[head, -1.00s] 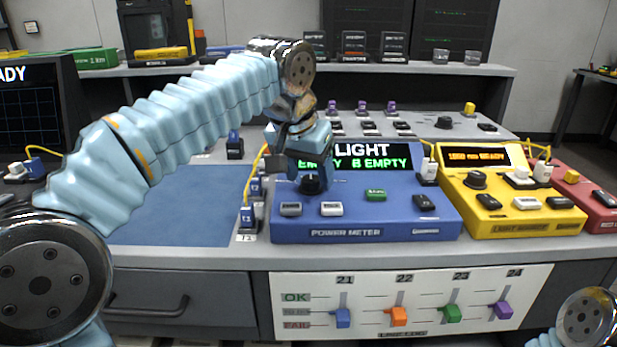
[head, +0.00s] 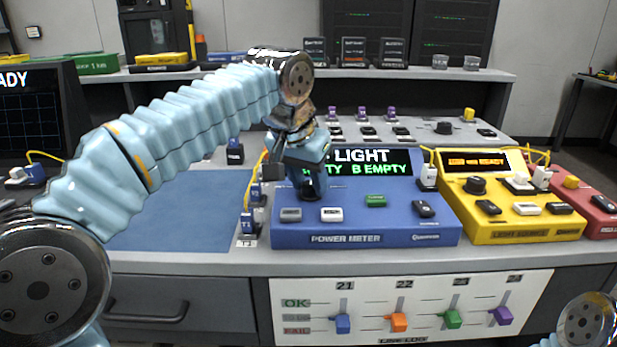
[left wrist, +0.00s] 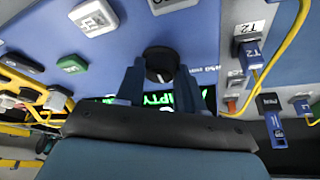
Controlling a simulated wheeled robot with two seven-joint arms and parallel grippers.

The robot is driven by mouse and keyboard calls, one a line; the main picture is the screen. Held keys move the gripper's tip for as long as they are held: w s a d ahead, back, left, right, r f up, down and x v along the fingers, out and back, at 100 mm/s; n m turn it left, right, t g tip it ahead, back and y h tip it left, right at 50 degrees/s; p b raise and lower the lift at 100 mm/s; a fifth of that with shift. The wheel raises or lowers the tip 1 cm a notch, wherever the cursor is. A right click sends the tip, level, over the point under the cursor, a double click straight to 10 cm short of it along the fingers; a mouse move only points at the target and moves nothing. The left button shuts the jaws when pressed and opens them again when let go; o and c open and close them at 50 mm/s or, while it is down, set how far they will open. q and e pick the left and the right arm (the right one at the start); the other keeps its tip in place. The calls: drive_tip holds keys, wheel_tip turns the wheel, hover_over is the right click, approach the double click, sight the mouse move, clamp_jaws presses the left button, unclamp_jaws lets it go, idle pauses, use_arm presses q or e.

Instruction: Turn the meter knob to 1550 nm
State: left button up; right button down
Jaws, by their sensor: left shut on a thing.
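The blue power meter (head: 385,225) stands on the bench in the head view. Its dark round knob (left wrist: 161,62) is between the two blue fingers of my left gripper (left wrist: 160,86) in the left wrist view. The left gripper (head: 308,188) is shut on the knob and mostly hides it in the head view. A white mark shows on the knob; its exact setting cannot be told. An "850 nm" label is beside it in the wrist view. The meter's display (head: 370,162) is partly covered by the gripper. My right gripper is out of view.
A yellow light source (head: 510,225) stands right of the meter. A blue mat (head: 190,210) lies clear at left. A slider panel (head: 420,305) is on the bench front.

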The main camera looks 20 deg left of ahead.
use_arm(q)
drive_tip(key=shift+a+r+m+h+p, duration=0.1)
drive_tip(key=shift+m+h+p, duration=0.15)
drive_tip(key=shift+m+p, duration=0.35)
drive_tip(key=shift+a+r+m+h+p, duration=0.1)
drive_tip(key=shift+m+h+p, duration=0.15)
drive_tip(key=shift+m+p, duration=0.3)
drive_tip(key=m+p, duration=0.1)
drive_tip(key=m, duration=0.1)
drive_tip(key=shift+w+m+g+h+p, duration=0.15)
drive_tip(key=shift+m+g+h+p, duration=0.2)
drive_tip(key=shift+g+h, duration=0.05)
drive_tip(key=shift+f+m, duration=0.1)
drive_tip(key=shift+m, duration=0.7)
drive_tip(key=shift+w+a+f+m+g+h+p, duration=0.1)
drive_tip(key=shift+m+g+h+p, duration=0.35)
drive_tip(key=shift+m, duration=0.85)
drive_tip(key=o, duration=1)
drive_tip(key=shift+o, duration=0.2)
drive_tip(key=v, duration=1.3)
drive_tip(key=shift+w+a+r, duration=0.2)
drive_tip(key=shift+a+r, duration=0.1)
drive_tip(key=shift+r, duration=0.05)
